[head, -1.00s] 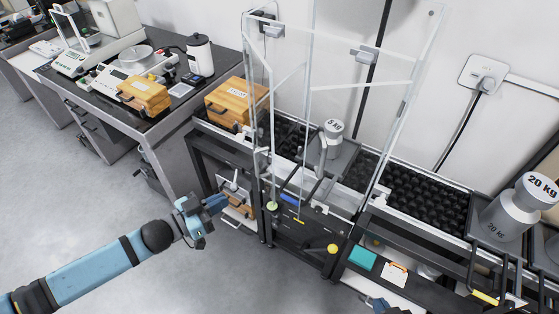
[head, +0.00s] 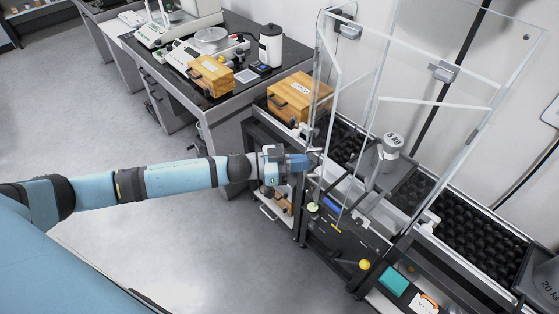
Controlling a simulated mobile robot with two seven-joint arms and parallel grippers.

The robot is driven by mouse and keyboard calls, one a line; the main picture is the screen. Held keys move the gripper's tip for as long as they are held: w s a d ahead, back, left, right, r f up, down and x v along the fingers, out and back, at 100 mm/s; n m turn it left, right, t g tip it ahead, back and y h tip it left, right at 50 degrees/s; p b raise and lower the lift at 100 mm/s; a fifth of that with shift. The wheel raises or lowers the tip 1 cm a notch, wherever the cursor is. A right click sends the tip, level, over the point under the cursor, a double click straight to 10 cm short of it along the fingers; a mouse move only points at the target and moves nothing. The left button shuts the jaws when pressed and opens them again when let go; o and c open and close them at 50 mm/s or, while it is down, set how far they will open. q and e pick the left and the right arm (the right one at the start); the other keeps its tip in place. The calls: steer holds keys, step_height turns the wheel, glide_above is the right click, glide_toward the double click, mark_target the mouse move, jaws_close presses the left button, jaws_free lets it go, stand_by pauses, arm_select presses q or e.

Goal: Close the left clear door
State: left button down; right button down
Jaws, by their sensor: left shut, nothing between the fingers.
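The clear enclosure stands on the black bench, with its clear panels edged in pale strips. The left clear door (head: 329,110) is at its left side and stands swung out toward the front, seen nearly edge-on. My left gripper (head: 312,160) is shut and empty, its fingertips close to the lower part of this door. I cannot tell whether they touch it. A 5 kg weight (head: 391,146) stands inside the enclosure, seen through the clear panels. My right gripper is not in view.
A wooden case (head: 299,98) sits on the bench left of the enclosure. A side table (head: 265,48) holds balances and another wooden case (head: 211,76). A yellow knob (head: 364,265) and a teal box (head: 394,281) are at the lower front. The floor at left is clear.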

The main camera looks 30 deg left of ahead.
mark_target(323, 162)
arm_select(q)
steer(key=x, duration=0.3)
steer(key=shift+w+d, duration=0.1)
steer(key=shift+w, duration=0.05)
steer(key=shift+d, duration=0.1)
steer(key=shift+w+d+n+t+p, duration=0.15)
steer(key=shift+d+n+t+p, duration=0.15)
steer(key=shift+d+t+p, duration=0.1)
steer(key=w+d+n+t+y+b, duration=0.2)
steer(key=w+d+n+t+y, duration=0.3)
steer(key=w+d+y, duration=0.2)
steer(key=shift+w+d+n+t, duration=0.3)
steer(key=shift+w+d, duration=0.3)
steer(key=shift+w, duration=0.2)
steer(key=shift+r, duration=0.25)
